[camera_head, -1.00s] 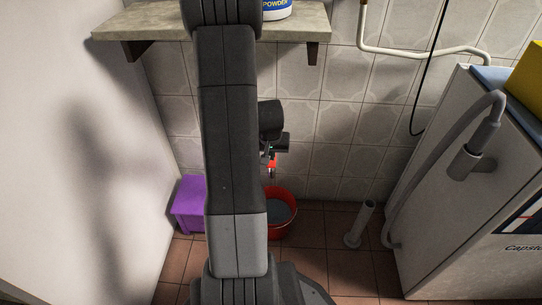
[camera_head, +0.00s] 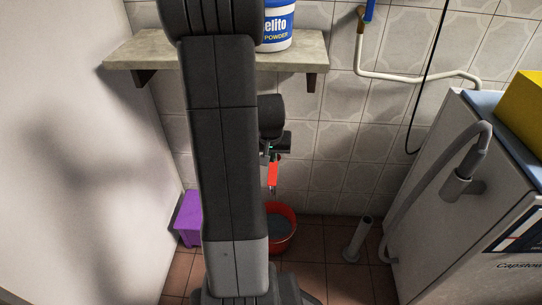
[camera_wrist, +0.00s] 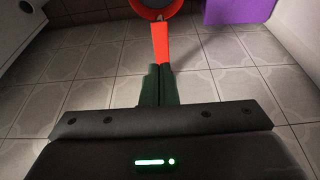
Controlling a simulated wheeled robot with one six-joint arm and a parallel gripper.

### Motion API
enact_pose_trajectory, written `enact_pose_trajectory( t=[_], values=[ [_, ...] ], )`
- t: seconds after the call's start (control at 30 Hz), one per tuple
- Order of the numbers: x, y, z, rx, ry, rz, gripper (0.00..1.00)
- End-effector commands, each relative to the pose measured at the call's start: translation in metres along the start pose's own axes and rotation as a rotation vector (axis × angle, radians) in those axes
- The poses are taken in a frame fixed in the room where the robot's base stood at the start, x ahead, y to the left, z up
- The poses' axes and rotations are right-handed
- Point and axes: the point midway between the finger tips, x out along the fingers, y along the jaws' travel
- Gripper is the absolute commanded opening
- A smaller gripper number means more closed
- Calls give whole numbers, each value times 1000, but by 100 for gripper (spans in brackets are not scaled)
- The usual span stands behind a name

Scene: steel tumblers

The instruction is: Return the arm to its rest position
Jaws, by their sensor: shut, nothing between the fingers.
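My arm rises dark and upright through the middle of the head view and hides part of the wall and floor behind it. My gripper (camera_head: 272,178) shows to the right of the arm, in front of the tiled wall and above the red bucket, with a red strip at its lower end. In the wrist view my gripper (camera_wrist: 160,66) has its dark green fingers side by side and shut. The red strip extends beyond them towards the bucket. I see nothing held between the fingers.
A red bucket (camera_head: 281,238) and a purple box (camera_head: 188,222) stand on the floor. A grey pipe (camera_head: 357,240) stands right of the bucket. A shelf (camera_head: 300,58) holds a white and blue tub (camera_head: 277,28). A white machine (camera_head: 440,215) with a hose is at right.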

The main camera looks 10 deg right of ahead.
Motion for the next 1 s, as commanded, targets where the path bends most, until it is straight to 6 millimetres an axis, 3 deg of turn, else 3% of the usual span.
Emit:
enact_pose_trajectory(
  t=[0.27, 0.8, 0.87, 0.9, 1.0],
  values=[
    [17, 0, 0, 0, -2, 1, 0],
    [117, 1, 3, 1, 0, 0, 0],
    [123, 1, 6, 1, 0, 0, 0],
    [106, 1, 0, 1, 5, 0, 0],
    [92, 1, -1, 1, 3, 1, 0]
  ],
)
